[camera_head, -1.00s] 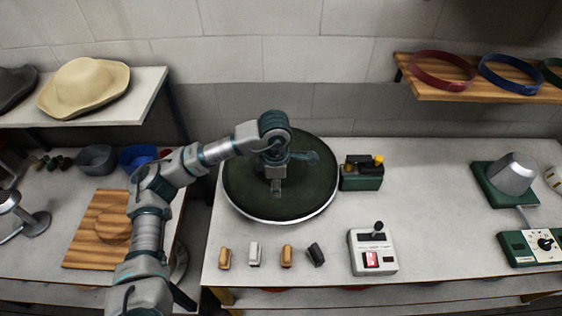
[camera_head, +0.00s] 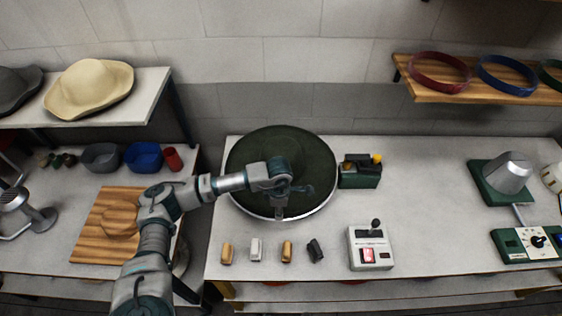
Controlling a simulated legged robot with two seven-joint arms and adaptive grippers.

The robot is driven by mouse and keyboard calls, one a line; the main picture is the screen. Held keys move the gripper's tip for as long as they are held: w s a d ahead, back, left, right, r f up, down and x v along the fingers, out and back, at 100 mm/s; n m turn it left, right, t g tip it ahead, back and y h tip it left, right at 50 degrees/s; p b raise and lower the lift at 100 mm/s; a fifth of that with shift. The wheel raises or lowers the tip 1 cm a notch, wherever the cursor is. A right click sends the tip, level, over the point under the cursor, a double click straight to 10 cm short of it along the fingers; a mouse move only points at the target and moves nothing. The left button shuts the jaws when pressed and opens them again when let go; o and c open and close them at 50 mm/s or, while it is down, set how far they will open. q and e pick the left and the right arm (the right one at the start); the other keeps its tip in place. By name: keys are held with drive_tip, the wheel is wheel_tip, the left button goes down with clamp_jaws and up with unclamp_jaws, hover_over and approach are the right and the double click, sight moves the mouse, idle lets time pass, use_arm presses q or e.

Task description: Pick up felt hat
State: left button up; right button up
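A cream felt hat (camera_head: 91,88) with a wavy brim sits on the white shelf (camera_head: 152,86) at the upper left. A dark grey hat (camera_head: 14,88) lies left of it, cut off by the picture edge. My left gripper (camera_head: 280,213) hangs over the front part of a round dark green turntable (camera_head: 262,155), well to the right of and apart from both hats. It points down and holds nothing that I can see. Its fingers are too small to tell whether they are open. My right gripper is out of view.
A control box with a lever (camera_head: 370,248), several small blocks (camera_head: 256,249) and a green box (camera_head: 360,172) surround the turntable. Coloured bands (camera_head: 440,72) lie on a wooden shelf at the right. Bowls (camera_head: 143,156) and a wooden board (camera_head: 92,238) are at the left.

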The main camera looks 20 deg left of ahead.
use_arm(q)
clamp_jaws()
drive_tip(key=shift+r, duration=0.1)
drive_tip(key=shift+r, duration=0.4)
wheel_tip(320, 180, up, 8)
drive_tip(key=shift+f+b, duration=0.1)
drive_tip(key=shift+b, duration=0.8)
drive_tip(key=shift+r, duration=0.6)
drive_tip(key=c, duration=0.7)
unclamp_jaws()
clamp_jaws()
